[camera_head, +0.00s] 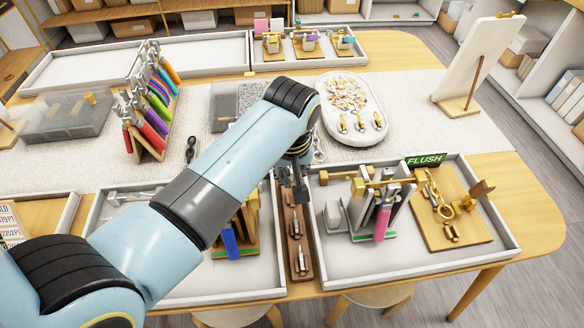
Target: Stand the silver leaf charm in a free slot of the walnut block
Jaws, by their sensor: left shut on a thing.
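The walnut block (303,275) is a long narrow dark wooden strip between the two front trays. Silver charms stand in its nearer part, one at the front (301,261) and one behind it (295,228). My left gripper (299,196) reaches down at the far end of the block, its fingers pointing downward. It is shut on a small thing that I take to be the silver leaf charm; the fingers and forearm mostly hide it. I cannot tell whether it touches the block. My right gripper is out of view.
The right front tray (400,273) holds upright panels, a wooden board (455,232) with a gold chain and a green FLUSH sign (426,160). A white oval dish (377,88) of beads lies behind. Coloured pliers (152,103) stand in a rack at left.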

